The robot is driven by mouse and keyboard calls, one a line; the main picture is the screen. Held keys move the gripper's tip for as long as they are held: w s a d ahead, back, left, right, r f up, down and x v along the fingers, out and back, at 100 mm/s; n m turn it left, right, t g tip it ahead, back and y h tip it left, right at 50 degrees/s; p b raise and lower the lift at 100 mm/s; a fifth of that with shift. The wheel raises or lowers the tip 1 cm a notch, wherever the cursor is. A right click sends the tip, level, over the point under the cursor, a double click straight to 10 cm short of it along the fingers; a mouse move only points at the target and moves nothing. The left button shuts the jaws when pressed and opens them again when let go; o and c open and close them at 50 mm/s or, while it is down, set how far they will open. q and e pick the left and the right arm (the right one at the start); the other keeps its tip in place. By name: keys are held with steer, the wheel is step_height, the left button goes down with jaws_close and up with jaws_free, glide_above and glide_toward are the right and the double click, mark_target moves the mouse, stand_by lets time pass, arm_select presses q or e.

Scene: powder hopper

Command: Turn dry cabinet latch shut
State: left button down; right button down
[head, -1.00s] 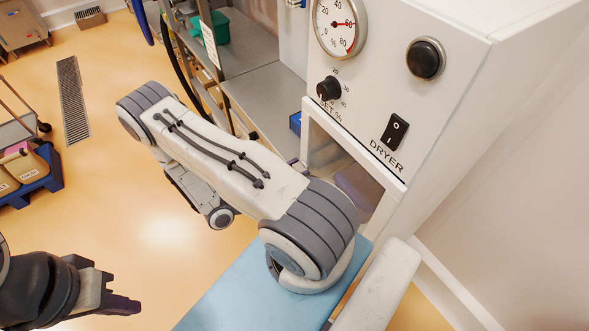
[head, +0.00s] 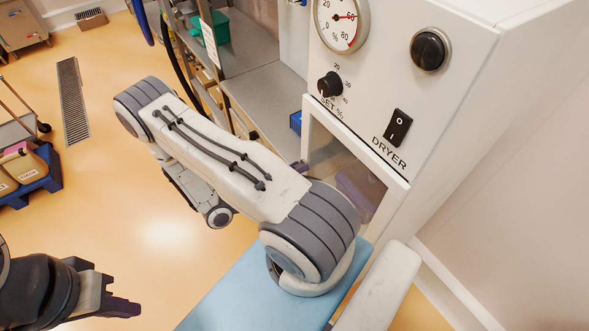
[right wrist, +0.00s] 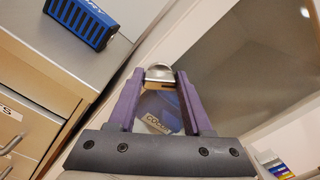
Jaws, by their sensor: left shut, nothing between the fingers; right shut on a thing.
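The dry cabinet (head: 450,110) is a white box marked DRYER at the right of the head view, with a glass door (head: 350,165) below its panel. In the right wrist view, the door glass (right wrist: 240,55) fills the upper right. My right gripper (right wrist: 159,80) has its purple fingers on both sides of a small metal latch (right wrist: 159,72) and is shut on it. The latch's exact angle is hard to tell. In the head view my right arm hides the latch and most of that gripper. My left gripper (head: 112,290) is shut and empty at lower left, far from the cabinet.
A gauge (head: 340,20), knob (head: 330,85) and rocker switch (head: 398,127) sit on the cabinet panel. A blue box (right wrist: 85,22) lies on a grey surface beside the latch. Metal shelving (head: 255,95) stands left of the cabinet. Open floor (head: 110,180) spreads to the left.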

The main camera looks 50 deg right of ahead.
steer(key=shift+w+f+n, duration=0.1)
steer(key=shift+f+n, duration=0.05)
steer(key=shift+n, duration=4.95)
steer(key=shift+c, duration=1.6)
jaws_free()
